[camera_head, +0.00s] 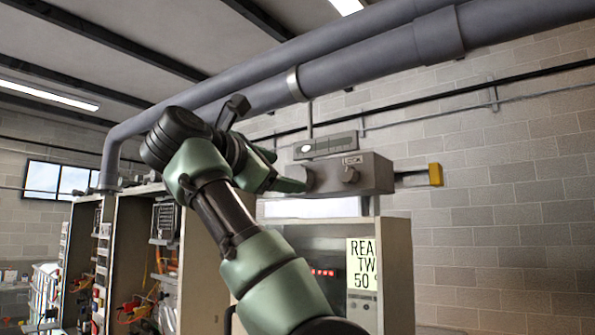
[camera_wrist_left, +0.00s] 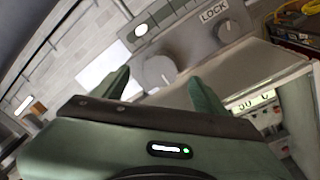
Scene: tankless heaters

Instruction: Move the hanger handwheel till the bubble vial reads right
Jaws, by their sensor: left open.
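A grey hanger box (camera_head: 370,172) hangs under the big pipe. In the left wrist view, a round grey handwheel (camera_wrist_left: 159,72) with a pointer-like ridge sits on its face. A second knob (camera_wrist_left: 228,30) is beside the LOCK label; this knob also shows in the head view (camera_head: 349,174). The bubble vial (camera_wrist_left: 141,29) is a pale oval in a grey bar above; in the head view it (camera_head: 304,148) is too small to read. My left gripper (camera_head: 289,171) is open; in the wrist view its fingers (camera_wrist_left: 160,82) appear on either side of the handwheel. Contact cannot be told.
A yellow-ended bar (camera_head: 435,174) sticks out at the box's right. Below stands a cabinet (camera_head: 398,270) with a yellow sign (camera_head: 362,264) and red display. Open cabinets with wiring (camera_head: 160,235) are on the left.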

